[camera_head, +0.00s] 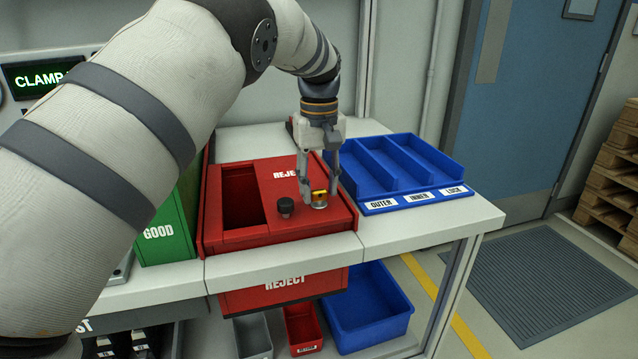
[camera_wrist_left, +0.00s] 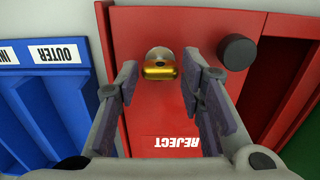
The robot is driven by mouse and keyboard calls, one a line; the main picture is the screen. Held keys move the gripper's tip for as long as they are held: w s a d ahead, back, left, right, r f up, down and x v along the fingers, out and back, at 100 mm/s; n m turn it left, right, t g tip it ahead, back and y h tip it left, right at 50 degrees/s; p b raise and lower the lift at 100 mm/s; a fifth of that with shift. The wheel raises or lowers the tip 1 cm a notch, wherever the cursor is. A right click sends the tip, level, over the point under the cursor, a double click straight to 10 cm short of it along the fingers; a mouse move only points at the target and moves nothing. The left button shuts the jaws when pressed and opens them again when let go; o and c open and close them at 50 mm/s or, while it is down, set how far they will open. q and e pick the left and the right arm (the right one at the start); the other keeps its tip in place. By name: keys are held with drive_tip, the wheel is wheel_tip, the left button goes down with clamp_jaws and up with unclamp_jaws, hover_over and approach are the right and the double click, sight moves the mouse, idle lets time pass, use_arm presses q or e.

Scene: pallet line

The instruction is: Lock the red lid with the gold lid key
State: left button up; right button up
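The red lid (camera_head: 270,180) labelled REJECT lies on the red bin, with an opening showing at its left. A black knob (camera_head: 286,206) stands on it. The gold lid key (camera_head: 319,198) sits on a round silver lock plate to the right of the knob. It also shows in the wrist view (camera_wrist_left: 160,69), its bar lying crosswise in the picture. My left gripper (camera_head: 319,187) points down over the key, with one finger on each side. Its fingers (camera_wrist_left: 162,72) are apart, with visible gaps beside the key. My right gripper is not in view.
A blue tray (camera_head: 381,207) with compartments labelled OUTER, INNER and LOCK stands to the right. A green GOOD bin (camera_head: 166,238) stands to the left. Blue, red and grey bins sit below the white bench (camera_head: 440,222). The bench's front right corner is clear.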

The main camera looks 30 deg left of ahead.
sight(319, 190)
use_arm(q)
drive_tip(key=shift+o, duration=0.5)
drive_tip(key=shift+r, duration=0.1)
wheel_tip(319, 190, up, 12)
